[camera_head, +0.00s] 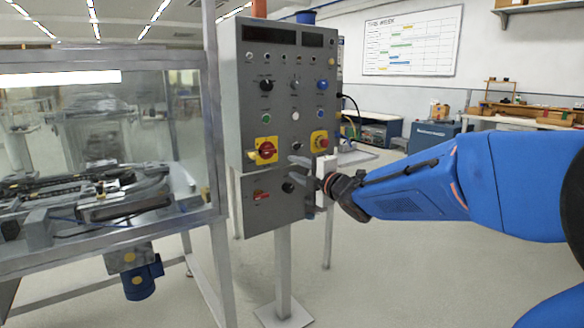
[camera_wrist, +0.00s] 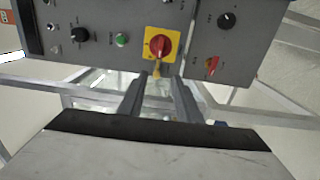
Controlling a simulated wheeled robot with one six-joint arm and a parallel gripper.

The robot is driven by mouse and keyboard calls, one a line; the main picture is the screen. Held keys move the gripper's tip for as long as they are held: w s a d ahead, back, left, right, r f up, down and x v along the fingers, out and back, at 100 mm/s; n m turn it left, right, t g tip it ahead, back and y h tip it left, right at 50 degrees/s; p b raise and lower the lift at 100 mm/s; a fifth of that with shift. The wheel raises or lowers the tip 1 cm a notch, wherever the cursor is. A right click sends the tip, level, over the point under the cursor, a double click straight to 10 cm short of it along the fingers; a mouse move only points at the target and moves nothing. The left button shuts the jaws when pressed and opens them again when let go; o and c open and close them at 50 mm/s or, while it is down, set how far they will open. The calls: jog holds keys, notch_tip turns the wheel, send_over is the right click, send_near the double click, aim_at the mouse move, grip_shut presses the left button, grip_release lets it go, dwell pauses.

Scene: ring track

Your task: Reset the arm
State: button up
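My blue arm (camera_head: 420,185) reaches in from the right. My gripper (camera_head: 293,169) is beside the front of the grey control panel (camera_head: 247,70), near its lower part. Just beyond the fingertips is a red rotary switch (camera_wrist: 160,46) on a yellow plate, also in the head view (camera_head: 266,150). I cannot tell whether the fingers touch the panel.
A glass-walled machine enclosure (camera_head: 100,150) stands left of the panel. A second red-and-yellow control (camera_head: 319,141) is at the panel's right, and a red handle (camera_head: 260,195) is on the lower panel. The panel stands on a post (camera_head: 283,270). Open floor lies below my arm.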

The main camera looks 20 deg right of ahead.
jog(key=shift+s+d, duration=0.1)
jog(key=shift+s, duration=0.05)
dwell(0.3)
jog(key=s+d+f+m+g+h, duration=0.2)
jog(key=s+d+f+m+h, duration=0.2)
jog(key=s+m, duration=0.25)
jog(key=s+d+f+m+g+h, duration=0.3)
jog(key=s+f+m, duration=0.25)
jog(key=s, duration=0.25)
jog(key=s+a+f+m+g, duration=0.1)
jog(key=s+f+m+g, duration=0.1)
jog(key=s, duration=0.6)
jog(key=s+a+f+m+g+y, duration=0.1)
jog(key=s+f+m+g, duration=0.2)
jog(key=s, duration=0.5)
jog(key=s+a+f+m+g, duration=0.1)
jog(key=s+f+m+g, duration=0.1)
jog(key=s+f+m, duration=0.2)
jog(key=s+f, duration=0.2)
jog(key=s, duration=0.2)
jog(key=shift+a+f+m, duration=0.3)
jog(key=shift+m, duration=0.1)
jog(key=shift+s+d, duration=0.1)
